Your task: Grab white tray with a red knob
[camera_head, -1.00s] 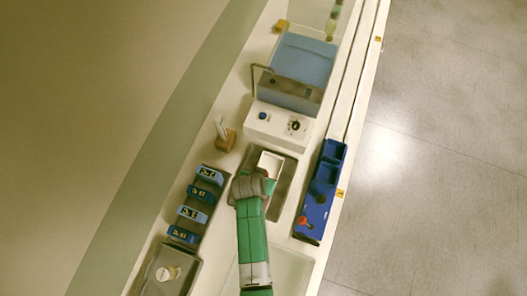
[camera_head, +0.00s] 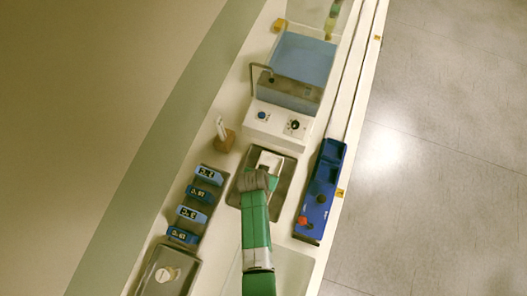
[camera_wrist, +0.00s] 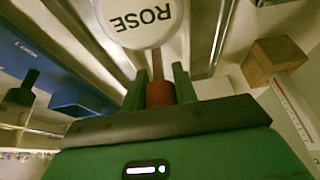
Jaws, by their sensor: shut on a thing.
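In the wrist view, my gripper (camera_wrist: 160,82) has its two green fingers shut on a red knob (camera_wrist: 160,95). A dark stem runs from the knob to a white round tray (camera_wrist: 145,18) marked "ROSE", cut off by the top edge of the picture. In the head view my gripper (camera_head: 259,180) is over a dark grey tray (camera_head: 286,190). A white surface (camera_head: 270,160) shows just beyond the gripper; I cannot tell whether it is the held tray. The arm hides the red knob and the fingertips there.
Several blue labelled blocks (camera_head: 205,174) stand in a row at the left. A blue rack (camera_head: 322,195) with a red item stands at the right. A white device with knobs (camera_head: 277,123) is behind. A wooden block (camera_head: 225,142) holds a white upright thing.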

